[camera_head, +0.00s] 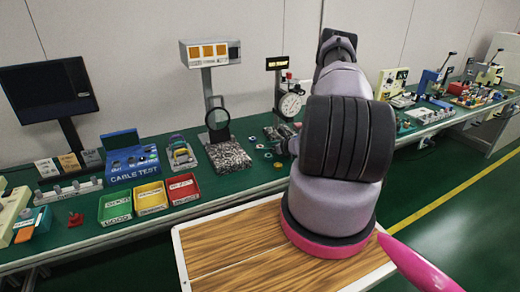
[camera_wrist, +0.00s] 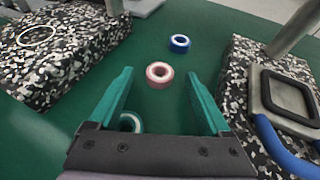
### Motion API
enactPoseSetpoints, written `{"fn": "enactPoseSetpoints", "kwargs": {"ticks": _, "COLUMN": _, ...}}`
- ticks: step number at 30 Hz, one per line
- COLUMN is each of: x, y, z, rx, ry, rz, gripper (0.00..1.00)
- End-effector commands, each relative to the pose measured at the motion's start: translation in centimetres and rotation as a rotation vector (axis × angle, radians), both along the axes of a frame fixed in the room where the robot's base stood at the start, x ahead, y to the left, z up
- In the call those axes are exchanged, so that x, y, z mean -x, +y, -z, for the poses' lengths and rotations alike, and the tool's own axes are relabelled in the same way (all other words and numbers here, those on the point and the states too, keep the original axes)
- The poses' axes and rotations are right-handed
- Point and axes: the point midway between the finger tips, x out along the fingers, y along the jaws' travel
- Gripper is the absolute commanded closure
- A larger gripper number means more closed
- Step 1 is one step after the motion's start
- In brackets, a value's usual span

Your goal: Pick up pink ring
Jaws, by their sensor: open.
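The pink ring (camera_wrist: 159,74), pink with a white inner band, lies flat on the green bench top in the wrist view. My gripper (camera_wrist: 160,80) is open and empty, its two green fingers spread to left and right of the ring. The ring appears midway between the fingertips; I cannot tell how high they are above the bench. In the head view my arm hides the gripper, and I cannot make out the pink ring among the small rings there.
A blue ring (camera_wrist: 180,43) lies just beyond. A teal ring (camera_wrist: 130,122) is partly hidden by my gripper. Green, yellow and red bins (camera_head: 183,188) stand left.

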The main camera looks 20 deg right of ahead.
Motion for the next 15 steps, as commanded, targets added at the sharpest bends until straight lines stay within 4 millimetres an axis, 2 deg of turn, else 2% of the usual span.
{"fn": "enactPoseSetpoints", "kwargs": {"ticks": 3, "x": -1.08, "y": 0.49, "z": 0.48, "rx": 0.000, "ry": -0.001, "rz": -0.001, "gripper": 0.18}}
{"fn": "enactPoseSetpoints", "kwargs": {"ticks": 11, "x": -1.32, "y": 0.59, "z": 0.60, "rx": 0.000, "ry": 0.000, "rz": 0.000, "gripper": 0.18}}
{"fn": "enactPoseSetpoints", "kwargs": {"ticks": 14, "x": -1.32, "y": 0.58, "z": 0.58, "rx": 0.000, "ry": 0.000, "rz": 0.000, "gripper": 0.52}}
{"fn": "enactPoseSetpoints", "kwargs": {"ticks": 15, "x": -1.32, "y": 0.58, "z": 0.58, "rx": 0.000, "ry": 0.000, "rz": 0.000, "gripper": 0.68}}
